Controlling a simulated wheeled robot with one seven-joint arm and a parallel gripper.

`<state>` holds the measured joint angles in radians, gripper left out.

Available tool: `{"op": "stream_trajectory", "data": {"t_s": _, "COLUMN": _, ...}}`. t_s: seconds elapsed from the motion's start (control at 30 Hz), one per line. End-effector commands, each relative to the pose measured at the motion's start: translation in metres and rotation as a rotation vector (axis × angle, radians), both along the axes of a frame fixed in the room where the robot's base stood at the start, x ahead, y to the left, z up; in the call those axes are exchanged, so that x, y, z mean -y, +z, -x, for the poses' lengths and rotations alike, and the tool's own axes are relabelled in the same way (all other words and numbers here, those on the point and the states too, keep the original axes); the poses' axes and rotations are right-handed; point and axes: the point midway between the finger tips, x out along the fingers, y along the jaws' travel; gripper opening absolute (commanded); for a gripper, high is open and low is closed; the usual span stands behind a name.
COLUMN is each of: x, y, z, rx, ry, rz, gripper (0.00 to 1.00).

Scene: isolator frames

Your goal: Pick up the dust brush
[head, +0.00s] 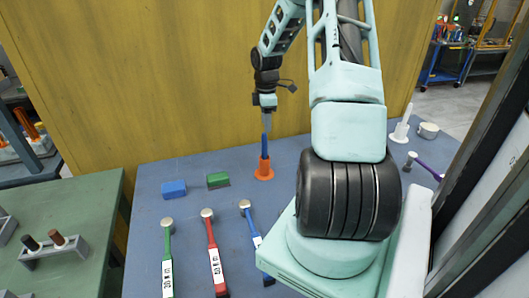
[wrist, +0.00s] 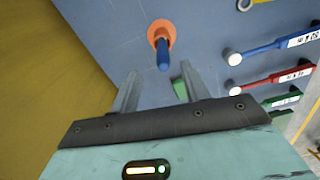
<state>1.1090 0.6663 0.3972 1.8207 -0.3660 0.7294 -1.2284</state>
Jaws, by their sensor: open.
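A blue upright handle (head: 264,146) stands in a round orange base (head: 264,175) near the back of the blue-grey table. It appears to be the dust brush, but I see no bristles. The handle (wrist: 163,56) also shows in the wrist view, rising from the orange base (wrist: 155,31) just beyond the fingers. My gripper (head: 266,122) points down close above the handle's top. In the wrist view my gripper (wrist: 155,82) is open, with nothing visible held between its two fingers.
A blue block (head: 174,189) and a green block (head: 218,180) lie left of the orange base. Green, red and blue hammer-like tools (head: 213,255) lie in front. A yellow wall (head: 180,90) stands close behind. White and purple items are at the right.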

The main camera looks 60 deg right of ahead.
Motion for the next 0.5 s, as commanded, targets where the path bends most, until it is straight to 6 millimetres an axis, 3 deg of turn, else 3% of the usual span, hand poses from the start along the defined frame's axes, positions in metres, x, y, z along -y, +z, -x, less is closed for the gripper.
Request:
{"op": "stream_trajectory", "data": {"t_s": 0.2, "x": -0.001, "y": -0.037, "z": 0.0, "rx": -0.003, "ry": 0.0, "rz": -0.003, "gripper": 0.46}}
{"op": "stream_trajectory", "data": {"t_s": 0.5, "x": -0.004, "y": -0.059, "z": -0.001, "rx": -0.003, "ry": 0.0, "rz": -0.003, "gripper": 0.46}}
